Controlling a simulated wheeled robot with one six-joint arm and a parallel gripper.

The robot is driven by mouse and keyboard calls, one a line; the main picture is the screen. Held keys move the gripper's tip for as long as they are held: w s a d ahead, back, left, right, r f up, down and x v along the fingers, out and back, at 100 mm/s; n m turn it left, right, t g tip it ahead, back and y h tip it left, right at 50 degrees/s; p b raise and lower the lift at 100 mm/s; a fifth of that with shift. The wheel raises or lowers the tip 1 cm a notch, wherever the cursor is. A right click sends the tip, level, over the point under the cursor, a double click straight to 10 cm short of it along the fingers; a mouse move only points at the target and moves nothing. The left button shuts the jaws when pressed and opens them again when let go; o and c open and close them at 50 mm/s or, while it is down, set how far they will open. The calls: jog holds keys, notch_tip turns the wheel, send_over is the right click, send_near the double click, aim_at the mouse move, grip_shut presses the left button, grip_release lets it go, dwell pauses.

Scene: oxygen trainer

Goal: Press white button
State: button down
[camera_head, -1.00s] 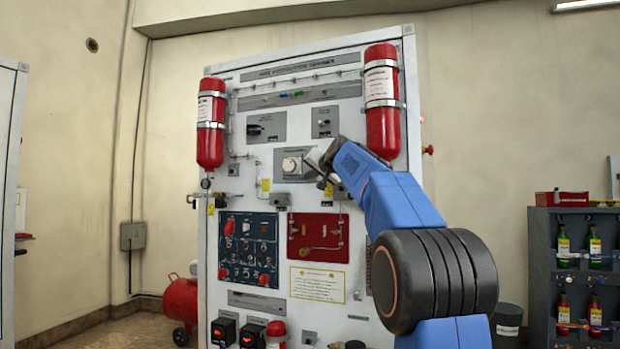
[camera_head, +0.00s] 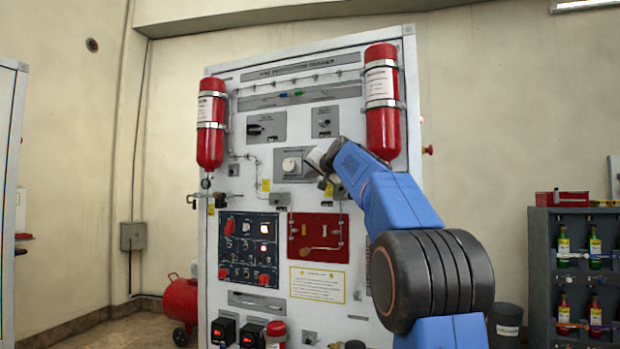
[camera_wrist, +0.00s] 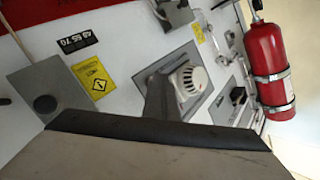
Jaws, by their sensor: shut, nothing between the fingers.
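A round white button-like fitting (camera_head: 291,165) sits on a grey plate (camera_head: 309,176) in the upper middle of the trainer panel. It shows as a ribbed white disc (camera_wrist: 187,84) in the wrist view. My gripper (camera_head: 318,160) is just right of it in the head view. In the wrist view my shut, empty gripper (camera_wrist: 161,97) partly covers the disc's left edge. I cannot tell whether they touch. The dark blue control panel (camera_head: 235,262) lower left also carries small pale buttons and lit lamps, well away from my gripper.
Red cylinders (camera_head: 210,130) and (camera_head: 382,110) flank the trainer's upper part. The right one is close to my arm. A red panel (camera_head: 318,232) and a yellow-bordered label (camera_head: 317,284) lie below. A dark shelf with bottles (camera_head: 564,245) stands at right.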

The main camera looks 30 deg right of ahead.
jog(key=shift+s+a, duration=0.45)
jog(key=shift+a, duration=0.15)
jog(key=shift+s+a, duration=0.1)
jog(key=shift+s+a, duration=0.75)
jog(key=shift+a, duration=0.2)
jog(key=shift+s+a, duration=0.7)
jog(key=shift+a, duration=0.25)
jog(key=shift+f, duration=0.1)
